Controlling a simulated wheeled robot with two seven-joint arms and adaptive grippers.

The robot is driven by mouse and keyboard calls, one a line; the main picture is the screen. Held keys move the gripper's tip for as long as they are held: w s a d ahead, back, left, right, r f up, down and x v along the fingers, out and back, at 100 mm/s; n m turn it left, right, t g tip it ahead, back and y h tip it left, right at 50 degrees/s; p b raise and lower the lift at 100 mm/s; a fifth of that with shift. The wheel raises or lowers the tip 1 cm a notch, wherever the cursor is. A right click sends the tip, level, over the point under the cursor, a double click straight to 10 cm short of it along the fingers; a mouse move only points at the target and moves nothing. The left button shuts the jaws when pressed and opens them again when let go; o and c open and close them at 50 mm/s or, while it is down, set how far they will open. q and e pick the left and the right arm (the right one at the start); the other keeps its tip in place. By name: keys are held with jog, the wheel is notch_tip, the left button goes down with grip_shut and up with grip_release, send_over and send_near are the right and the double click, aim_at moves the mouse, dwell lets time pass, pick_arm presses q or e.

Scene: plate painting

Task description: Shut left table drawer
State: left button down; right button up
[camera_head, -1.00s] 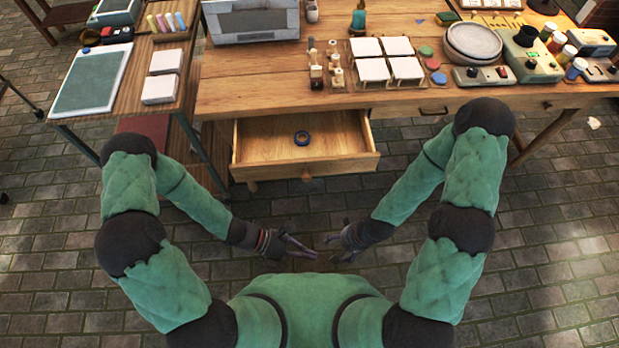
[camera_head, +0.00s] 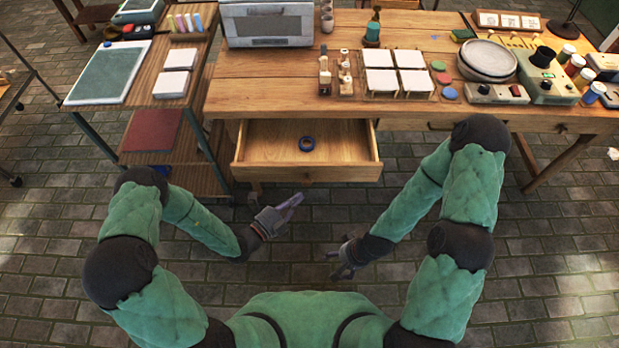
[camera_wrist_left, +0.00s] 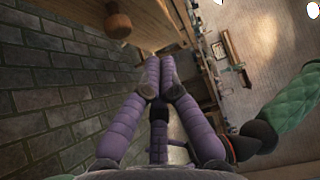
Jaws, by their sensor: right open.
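The left table drawer (camera_head: 262,157) stands pulled out from under the wooden table (camera_head: 285,93). It has a round wooden knob (camera_head: 307,179) on its front and a dark blue ring (camera_head: 306,144) inside. My left gripper (camera_head: 297,199) is shut and empty, just in front of the drawer and apart from it, with its fingers pointing up and right. In the left wrist view the shut fingers (camera_wrist_left: 163,62) point past the drawer's knob (camera_wrist_left: 117,18), which is at the upper left. My right gripper (camera_head: 336,264) is open and empty, lower and farther from the drawer.
A side shelf unit (camera_head: 150,113) with a tablet-like board and white tiles stands left of the drawer. White tiles (camera_head: 380,80), plates (camera_head: 487,60) and small devices sit on the tabletop. The paved floor (camera_head: 345,212) before the drawer is clear.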

aim_at(319, 168)
pick_arm(q)
jog(key=w+d+b, duration=0.1)
jog(key=w, duration=0.1)
jog(key=w+d+b, duration=0.1)
jog(key=w+d, duration=0.1)
jog(key=w, duration=0.1)
jog(key=w+d+b, duration=0.1)
jog(key=w, duration=0.2)
jog(key=shift+w+d+b, duration=0.15)
jog(key=shift+b, duration=0.25)
pick_arm(e)
notch_tip(319, 168, down, 4)
jog(key=shift+f, duration=0.1)
